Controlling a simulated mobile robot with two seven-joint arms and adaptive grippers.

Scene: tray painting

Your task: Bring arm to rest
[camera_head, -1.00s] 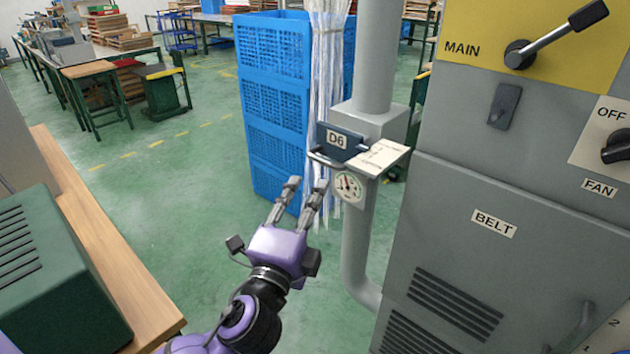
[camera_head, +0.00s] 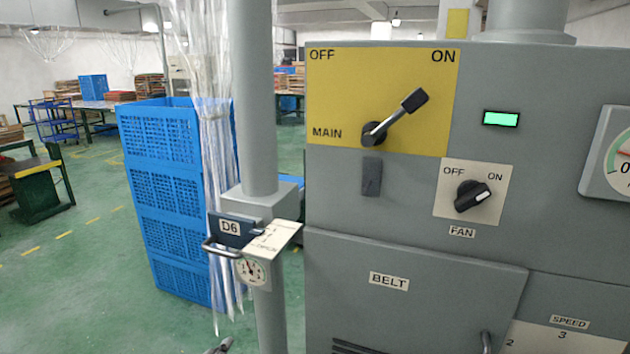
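Only a small grey piece, which looks like a fingertip of my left gripper (camera_head: 220,346), shows at the bottom edge of the head view. The rest of that gripper and arm is out of frame, so I cannot tell whether it is open. It lies below the D6 damper box (camera_head: 231,228) on the grey duct pipe (camera_head: 260,110). My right gripper is not in view.
The grey control cabinet (camera_head: 400,255) fills the right side. Its main lever (camera_head: 398,118) tilts up toward ON, and the fan knob (camera_head: 472,196) points toward ON. A green display (camera_head: 501,118) is lit. Blue crates (camera_head: 165,195) are stacked at left, beside open green floor (camera_head: 75,280).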

